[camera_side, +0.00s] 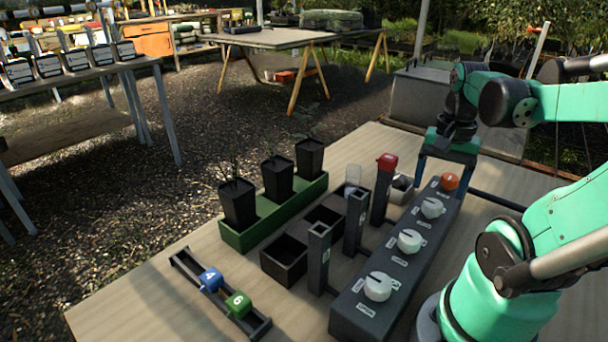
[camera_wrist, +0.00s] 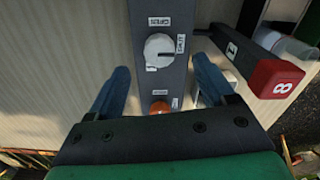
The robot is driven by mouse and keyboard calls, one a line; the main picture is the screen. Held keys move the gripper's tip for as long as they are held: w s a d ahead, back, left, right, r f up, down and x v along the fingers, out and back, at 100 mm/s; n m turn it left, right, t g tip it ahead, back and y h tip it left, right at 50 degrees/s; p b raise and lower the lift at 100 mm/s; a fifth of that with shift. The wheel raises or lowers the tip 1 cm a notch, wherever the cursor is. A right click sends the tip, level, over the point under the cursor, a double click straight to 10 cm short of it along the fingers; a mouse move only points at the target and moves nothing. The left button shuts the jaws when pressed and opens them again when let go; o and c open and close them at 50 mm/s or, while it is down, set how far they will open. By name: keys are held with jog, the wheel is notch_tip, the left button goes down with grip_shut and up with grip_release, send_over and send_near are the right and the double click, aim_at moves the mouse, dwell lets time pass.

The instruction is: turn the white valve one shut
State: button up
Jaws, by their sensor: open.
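Three white valve knobs stand in a row on a long grey box: a near one (camera_side: 377,286), a middle one (camera_side: 410,240) and a far one (camera_side: 433,208). I cannot tell from the labels which is valve one. An orange knob (camera_side: 449,182) sits at the box's far end. My gripper (camera_side: 446,178) is open above that far end, pointing down. In the wrist view, one white knob (camera_wrist: 158,48) lies just ahead of and between my blue fingertips (camera_wrist: 161,66), apart from both. The orange knob (camera_wrist: 159,107) lies between the fingers, nearer the palm.
A dark post with a red block (camera_side: 387,161) stands left of the box; the block, marked 8, also shows in the wrist view (camera_wrist: 275,79). More dark posts (camera_side: 319,255), a green planter tray (camera_side: 240,238) and a rail (camera_side: 190,268) with blue and green blocks stand further left.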

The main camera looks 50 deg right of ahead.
jog(key=shift+r, duration=1)
jog(key=shift+w+r, duration=0.1)
jog(key=shift+w, duration=0.1)
jog(key=w+a+r+n+t+h, duration=0.3)
jog(key=w+r+n+t+h, duration=0.15)
jog(key=w, duration=0.55)
jog(key=w+a+f+n+t+y, duration=0.1)
jog(key=a+f+n+y, duration=0.1)
jog(key=a+n, duration=0.3)
jog(key=w+a+f+n+t+y, duration=0.1)
jog(key=a+f+n+y, duration=0.1)
jog(key=a+n, duration=0.4)
jog(key=shift+w+a+f+t, duration=0.4)
jog(key=shift+a+f, duration=0.1)
jog(key=shift+a, duration=0.5)
jog(key=shift+n+y, duration=0.25)
